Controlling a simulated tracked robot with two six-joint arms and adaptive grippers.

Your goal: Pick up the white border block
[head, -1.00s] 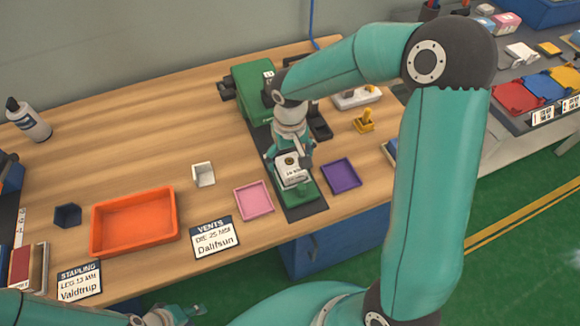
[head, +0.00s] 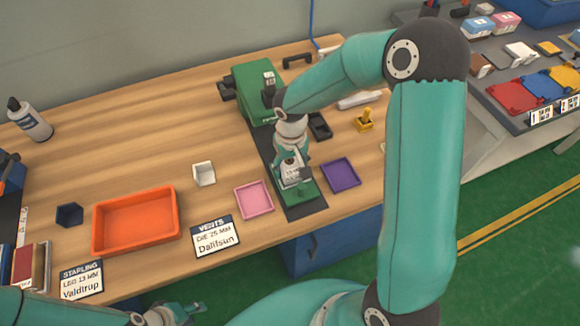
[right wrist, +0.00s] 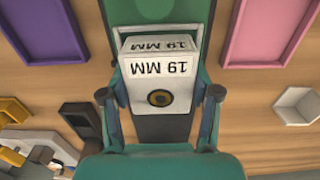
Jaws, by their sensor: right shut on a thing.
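A white block (right wrist: 160,85) with "19 MM" labels and a dark round hole ringed in brass sits between the fingers of my right gripper (right wrist: 161,98) in the right wrist view. The gripper is shut on its two sides. In the head view the white block (head: 292,175) is at the green plate (head: 308,192) of the green machine (head: 252,84), partly hidden by my right gripper (head: 290,168). I cannot tell whether it touches the plate. My left gripper (head: 188,311) is low at the bottom edge, away from the table things; its opening is unclear.
A pink tray (head: 254,200) and a purple tray (head: 341,175) flank the green plate. An orange bin (head: 135,220), a white cup (head: 204,174) and a dark cup (head: 69,215) stand to the left. A yellow stamp-like piece (head: 365,120) is at right.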

